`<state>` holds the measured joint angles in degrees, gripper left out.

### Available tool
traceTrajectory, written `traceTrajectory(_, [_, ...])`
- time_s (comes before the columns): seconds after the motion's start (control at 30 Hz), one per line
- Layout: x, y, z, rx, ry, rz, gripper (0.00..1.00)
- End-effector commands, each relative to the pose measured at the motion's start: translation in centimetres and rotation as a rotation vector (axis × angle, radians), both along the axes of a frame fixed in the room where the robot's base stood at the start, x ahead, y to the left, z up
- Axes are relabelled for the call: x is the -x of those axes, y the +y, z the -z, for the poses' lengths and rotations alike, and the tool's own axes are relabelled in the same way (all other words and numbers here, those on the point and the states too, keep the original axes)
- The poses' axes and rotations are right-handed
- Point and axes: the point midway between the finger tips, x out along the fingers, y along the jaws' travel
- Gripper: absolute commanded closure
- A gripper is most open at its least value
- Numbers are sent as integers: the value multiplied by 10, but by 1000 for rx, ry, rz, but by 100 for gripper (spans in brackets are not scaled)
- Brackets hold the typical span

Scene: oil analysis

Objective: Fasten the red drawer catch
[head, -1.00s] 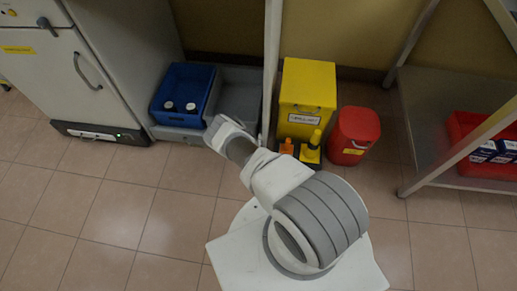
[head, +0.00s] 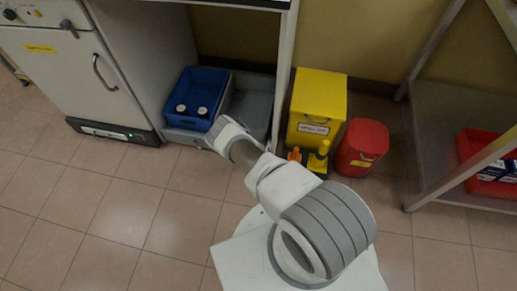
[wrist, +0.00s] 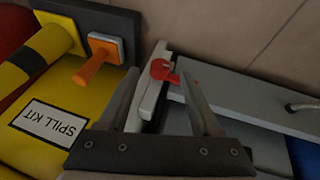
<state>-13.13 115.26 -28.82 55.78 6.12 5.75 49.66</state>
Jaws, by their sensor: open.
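The red catch (wrist: 164,71) shows in the wrist view, a small piece with a round end at the narrow white post (wrist: 152,95) beside the grey drawer unit (wrist: 240,95). Its short arm points toward the grey unit. My gripper (wrist: 160,77) is open, its two fingers spread on either side of the catch in the picture; I see no contact, and the depth gap is hard to judge. In the head view my arm hides the catch and the gripper.
A yellow spill kit box (head: 318,95) and red bin (head: 362,145) stand right of the post. An orange-handled item (wrist: 92,65) is close left of my gripper. A blue crate (head: 190,95) with two dark-capped bottles sits left. A steel rack (head: 440,120) stands right. Foreground floor is clear.

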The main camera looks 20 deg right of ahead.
Motion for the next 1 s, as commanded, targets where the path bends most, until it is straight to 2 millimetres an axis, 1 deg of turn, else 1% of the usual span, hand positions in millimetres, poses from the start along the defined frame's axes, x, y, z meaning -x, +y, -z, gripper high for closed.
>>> traceTrajectory(0.03, [1, 5, -17, 1, 0, -1, 35])
traceTrajectory(0.4, [17, 36, -91, 1, 0, -2, 35])
traceTrajectory(0.5, [21, 44, -107, 0, -1, -1, 35])
traceTrajectory(0.6, [24, 49, -119, 0, 1, -2, 35])
traceTrajectory(0.7, [26, 53, -126, 0, 0, -1, 35])
traceTrajectory(0.8, [27, 54, -129, -1, 0, -1, 35])
traceTrajectory(1.0, [27, 55, -129, -1, 0, -1, 35])
